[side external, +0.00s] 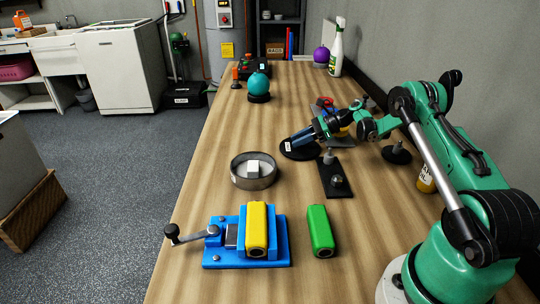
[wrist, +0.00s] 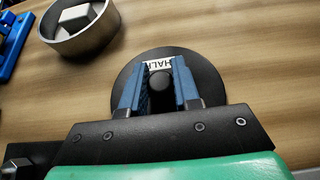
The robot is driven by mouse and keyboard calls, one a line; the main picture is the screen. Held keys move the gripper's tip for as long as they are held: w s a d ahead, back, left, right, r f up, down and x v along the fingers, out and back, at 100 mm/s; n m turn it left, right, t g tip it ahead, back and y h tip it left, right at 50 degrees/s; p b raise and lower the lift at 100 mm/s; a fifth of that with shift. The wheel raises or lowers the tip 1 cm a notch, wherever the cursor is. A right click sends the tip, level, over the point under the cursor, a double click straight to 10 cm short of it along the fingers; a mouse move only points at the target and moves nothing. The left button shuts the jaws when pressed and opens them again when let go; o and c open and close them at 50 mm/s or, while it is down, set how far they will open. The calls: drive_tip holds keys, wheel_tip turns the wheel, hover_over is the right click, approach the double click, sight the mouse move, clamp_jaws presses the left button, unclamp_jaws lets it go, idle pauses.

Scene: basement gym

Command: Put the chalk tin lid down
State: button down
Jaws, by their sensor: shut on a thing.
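The chalk tin lid (wrist: 128,84) is a round black disc with a white label and a black knob. In the wrist view my gripper (wrist: 162,72) has its blue fingers on either side of the knob, shut on it. In the side view the lid (side external: 298,151) lies flat below my gripper (side external: 299,138), right of and behind the open tin. I cannot tell whether it touches the table. The round metal tin (side external: 240,181) stands open with a white block (side external: 253,168) in it; the tin also shows at top left in the wrist view (wrist: 82,42).
A blue vise (side external: 222,250) with a yellow block (side external: 256,230) and a green block (side external: 320,231) stand in front. A black plate with metal posts (side external: 334,178) is close right of the lid. A teal ball (side external: 258,83) is behind. The table's left middle is clear.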

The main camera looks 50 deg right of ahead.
wheel_tip(320, 180, up, 19)
drive_tip(key=m+t+h, duration=0.3)
drive_tip(key=m+h, duration=0.1)
hover_over(230, 149)
wheel_tip(230, 149, down, 15)
drive_tip(key=shift+r, duration=0.1)
drive_tip(key=shift+f, duration=2.2)
drive_tip(key=shift+f, duration=0.1)
drive_tip(key=c, duration=0.6)
unclamp_jaws()
drive_tip(key=shift+c, duration=0.2)
